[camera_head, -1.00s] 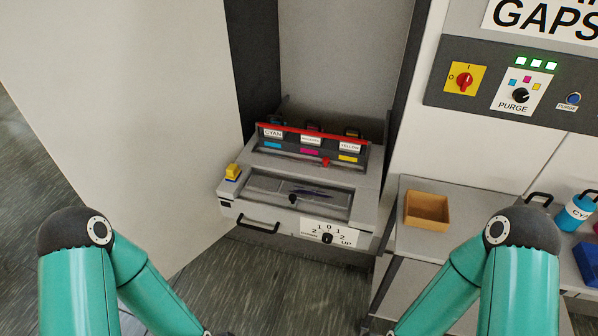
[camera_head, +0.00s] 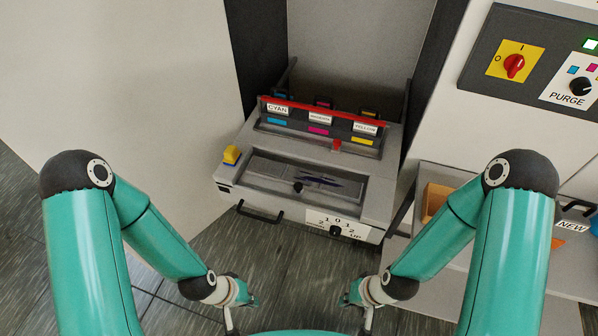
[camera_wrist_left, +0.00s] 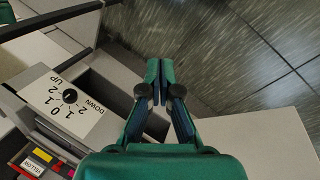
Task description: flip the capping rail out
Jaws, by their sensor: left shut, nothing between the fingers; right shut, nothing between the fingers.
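The print unit (camera_head: 235,190) is a grey drawer-like carriage in the middle of the head view. Along its back runs a red-edged bar (camera_head: 325,112) with cyan, magenta and yellow labels; a small red tab (camera_head: 336,145) stands in front of it. I cannot tell for sure which part is the capping rail. A recessed plate with a dark smear and a black knob (camera_head: 298,187) lies nearer the front. My left gripper (camera_wrist_left: 160,68) is shut and empty, in front of and below the unit. My right gripper (camera_head: 366,312) is low in front too, apart from the unit.
A yellow block (camera_head: 231,155) sits on the unit's left corner. A black handle (camera_head: 259,212) and a white dial plate (camera_head: 338,224) are on its front. A shelf with a tan box (camera_head: 434,200) stands at right, below the control panel (camera_head: 530,62). The floor in front is clear.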

